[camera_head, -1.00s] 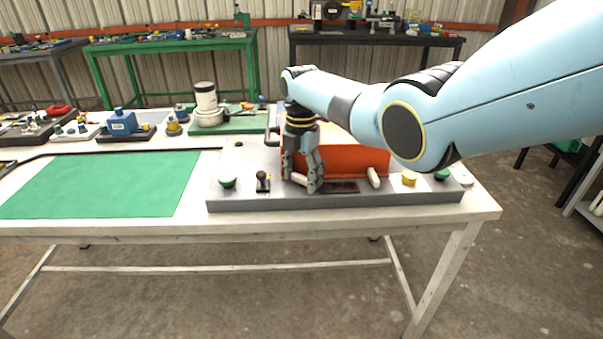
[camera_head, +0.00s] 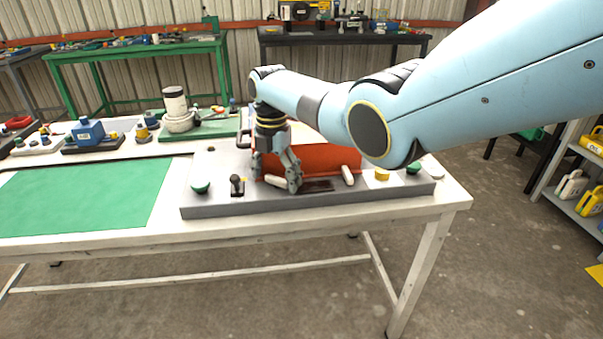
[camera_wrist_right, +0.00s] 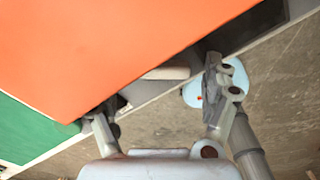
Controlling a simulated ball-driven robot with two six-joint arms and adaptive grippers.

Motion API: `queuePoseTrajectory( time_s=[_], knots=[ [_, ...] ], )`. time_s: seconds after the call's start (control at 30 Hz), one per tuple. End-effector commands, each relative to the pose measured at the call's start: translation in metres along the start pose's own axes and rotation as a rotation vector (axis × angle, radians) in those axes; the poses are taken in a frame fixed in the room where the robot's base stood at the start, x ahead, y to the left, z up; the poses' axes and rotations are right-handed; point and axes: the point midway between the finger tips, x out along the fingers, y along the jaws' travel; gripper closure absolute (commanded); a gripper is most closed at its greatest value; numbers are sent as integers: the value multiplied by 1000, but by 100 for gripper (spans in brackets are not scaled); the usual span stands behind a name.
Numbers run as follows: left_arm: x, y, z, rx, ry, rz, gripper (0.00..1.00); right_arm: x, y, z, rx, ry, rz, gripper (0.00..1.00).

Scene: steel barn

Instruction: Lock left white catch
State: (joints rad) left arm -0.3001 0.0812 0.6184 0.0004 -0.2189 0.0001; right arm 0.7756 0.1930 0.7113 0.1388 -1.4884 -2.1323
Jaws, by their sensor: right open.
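The left white catch (camera_head: 274,181) lies slanted at the front left corner of the orange panel (camera_head: 314,158) on a grey base. The right white catch (camera_head: 347,175) stands more upright near the panel's right end. My right gripper (camera_head: 276,177) points down at the left catch, its fingers open on either side of it. In the right wrist view a pale catch (camera_wrist_right: 168,73) shows between the spread fingers (camera_wrist_right: 163,92), apart from both as far as I can see. My left gripper is not in view.
The grey base (camera_head: 310,201) also carries a green knob (camera_head: 200,187), a small black lever (camera_head: 237,186) and a yellow knob (camera_head: 382,174). A green mat (camera_head: 85,195) leaves clear room on the left. Shelves with yellow items stand at the right edge.

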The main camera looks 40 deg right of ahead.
Motion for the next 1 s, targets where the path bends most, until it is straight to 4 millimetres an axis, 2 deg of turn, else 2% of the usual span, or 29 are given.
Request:
queuePoseTrajectory(
  time_s=[0.17,0.4,0.5,0.87,0.9,1.0],
  knots=[
    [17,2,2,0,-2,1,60,5,-1,0,-209,-1,1,17],
    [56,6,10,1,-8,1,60,10,-4,1,-618,-1,-1,17],
    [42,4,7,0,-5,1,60,-26,-3,2,-610,-3,1,17],
    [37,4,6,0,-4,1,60,-105,-2,1,-607,-2,2,17],
    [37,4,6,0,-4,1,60,-106,-5,-1,-592,-1,-2,17],
    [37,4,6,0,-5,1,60,-82,-17,-11,-457,-22,-4,17]
  ],
)
